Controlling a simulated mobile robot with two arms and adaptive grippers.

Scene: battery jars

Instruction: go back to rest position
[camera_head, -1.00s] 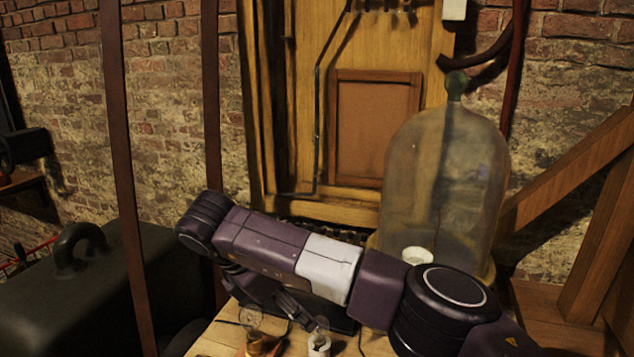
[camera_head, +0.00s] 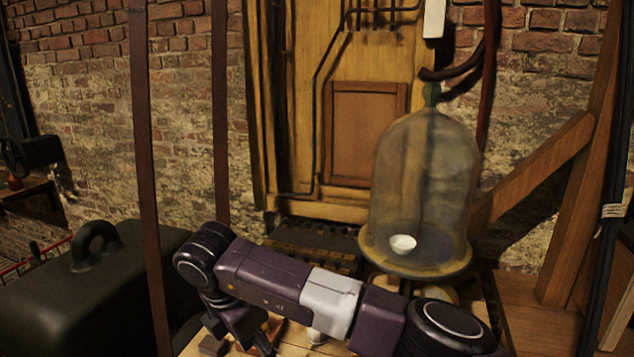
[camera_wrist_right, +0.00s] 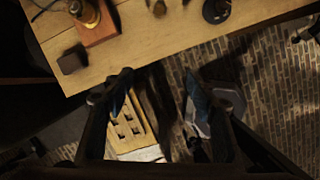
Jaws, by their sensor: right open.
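My right arm reaches across the lower part of the head view from the right, and its wrist bends down at its left end. In the right wrist view my right gripper (camera_wrist_right: 157,92) has its two fingers wide apart with nothing between them. It hangs over the brick floor, just off the edge of the wooden table (camera_wrist_right: 160,45). In the head view the fingers are dark and mostly hidden behind the arm and below the picture. My left gripper is not in view.
A glass bell jar (camera_head: 425,175) with a small white cup (camera_head: 403,244) stands behind my arm. A dark case (camera_head: 70,300) is at the left. On the table are a brass-fitted wooden block (camera_wrist_right: 97,25) and a small dark block (camera_wrist_right: 72,60). A wooden brace (camera_head: 540,165) rises at the right.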

